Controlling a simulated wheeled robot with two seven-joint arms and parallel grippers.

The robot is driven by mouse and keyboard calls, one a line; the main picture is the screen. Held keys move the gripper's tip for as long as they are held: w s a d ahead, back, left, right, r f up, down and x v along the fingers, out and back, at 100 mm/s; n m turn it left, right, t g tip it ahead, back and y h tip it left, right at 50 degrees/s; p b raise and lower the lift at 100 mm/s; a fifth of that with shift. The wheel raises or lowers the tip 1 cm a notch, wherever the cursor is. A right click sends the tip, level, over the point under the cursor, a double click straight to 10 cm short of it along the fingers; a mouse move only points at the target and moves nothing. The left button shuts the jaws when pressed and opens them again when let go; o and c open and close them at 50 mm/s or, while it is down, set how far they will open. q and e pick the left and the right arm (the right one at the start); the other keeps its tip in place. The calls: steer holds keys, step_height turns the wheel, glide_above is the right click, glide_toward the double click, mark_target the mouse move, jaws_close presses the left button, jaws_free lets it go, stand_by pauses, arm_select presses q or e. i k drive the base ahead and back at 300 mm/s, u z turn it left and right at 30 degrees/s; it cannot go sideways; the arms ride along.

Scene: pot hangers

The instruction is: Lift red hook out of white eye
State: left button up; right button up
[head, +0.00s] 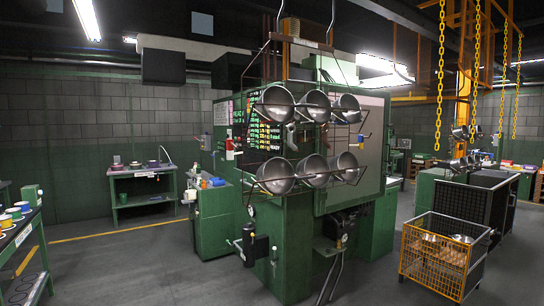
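I cannot make out a red hook or a white eye in the head view; at this distance they are too small to tell or hidden. A dark wire hanger rack (301,105) hangs from above in the middle. It carries two rows of shiny metal pots, with an upper pot (275,103) and a lower pot (276,176) at its left end. Thin bent rods (281,14) rise from the rack's top to the upper picture edge. Neither of my grippers is in view.
A green machine (290,235) stands right behind the rack. A yellow wire crate (432,262) is at the lower right. Yellow chains (441,70) hang at the right. Green tables (143,188) stand at the left. The grey floor (130,265) at the lower left is free.

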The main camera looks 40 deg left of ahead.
mark_target(230, 143)
steer(key=i, duration=2.55)
steer(key=u, duration=1.8)
